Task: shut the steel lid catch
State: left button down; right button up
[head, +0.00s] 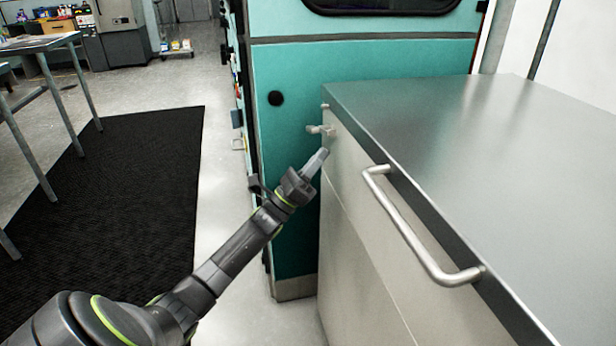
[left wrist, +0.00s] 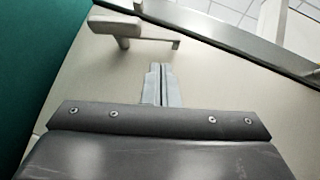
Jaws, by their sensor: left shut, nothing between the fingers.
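The steel lid catch (head: 320,129) is on the front face of a steel chest (head: 362,215), near its far upper corner, just under the lid (head: 470,120). In the left wrist view the catch (left wrist: 115,28) shows as a pale lever with a thin bent piece to its right. I cannot tell its exact setting. My left gripper (head: 322,154) is shut and empty, close to the front face just below the catch. Its fingertips in the left wrist view (left wrist: 158,70) point at the catch's lower side with a small gap. My right gripper is not in view.
A teal cabinet (head: 290,150) stands behind the chest.

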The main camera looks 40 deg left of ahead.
aim_at(320, 130)
pick_arm(q)
jog(key=shift+w+a+r, duration=0.1)
jog(key=shift+a+r, duration=0.05)
jog(key=shift+r, duration=0.45)
jog(key=shift+w+a+r, duration=0.1)
jog(key=shift+a+r, duration=0.05)
jog(key=shift+r, duration=0.4)
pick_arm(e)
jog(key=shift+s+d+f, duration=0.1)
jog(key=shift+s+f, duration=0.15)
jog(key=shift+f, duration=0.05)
pick_arm(q)
jog(key=shift+r+p, duration=0.15)
jog(key=shift+p, duration=0.3)
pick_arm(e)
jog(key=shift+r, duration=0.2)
